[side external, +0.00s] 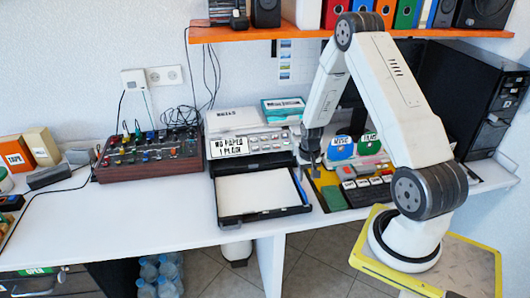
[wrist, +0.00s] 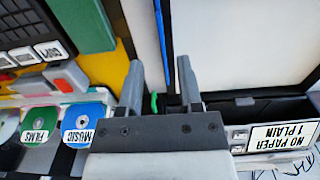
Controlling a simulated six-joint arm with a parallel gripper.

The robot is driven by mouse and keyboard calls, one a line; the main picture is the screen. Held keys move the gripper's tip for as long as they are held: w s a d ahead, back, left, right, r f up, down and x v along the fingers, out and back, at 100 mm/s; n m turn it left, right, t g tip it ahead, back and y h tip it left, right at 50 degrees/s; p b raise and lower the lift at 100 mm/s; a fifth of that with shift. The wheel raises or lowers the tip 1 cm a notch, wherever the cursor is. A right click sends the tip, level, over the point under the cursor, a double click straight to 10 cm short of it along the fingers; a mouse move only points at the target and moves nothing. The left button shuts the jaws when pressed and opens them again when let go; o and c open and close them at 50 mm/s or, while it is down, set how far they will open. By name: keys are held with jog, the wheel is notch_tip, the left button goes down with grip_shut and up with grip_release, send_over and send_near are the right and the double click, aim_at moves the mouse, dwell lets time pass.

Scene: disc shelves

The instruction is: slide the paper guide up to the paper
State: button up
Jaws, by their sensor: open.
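The paper guide is a thin blue strip (wrist: 162,40) along one side of the tray. It also shows at the tray's right side in the side view (side external: 300,187). The white paper (side external: 257,193) lies in the black pull-out tray (side external: 262,217); in the wrist view the paper (wrist: 240,45) is right of the guide, with a narrow dark gap beside the strip. My gripper (wrist: 160,75) is open, with its fingertips on either side of the line of the guide. Whether they touch it is unclear. In the side view my gripper (side external: 312,170) is just right of the tray.
The printer (side external: 245,135) carries a "NO PAPER 1 PLAIN" label (wrist: 283,135). Discs marked MUSIC (wrist: 84,122) and FILMS (wrist: 38,125) and a yellow board (side external: 330,193) lie close beside my gripper. A small green piece (wrist: 153,102) shows between the fingers. A mixer (side external: 150,152) stands left.

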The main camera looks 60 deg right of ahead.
aim_at(304, 193)
jog(key=shift+f, duration=3.75)
jog(key=shift+c, duration=0.2)
grip_shut()
jog(key=shift+w, duration=0.1)
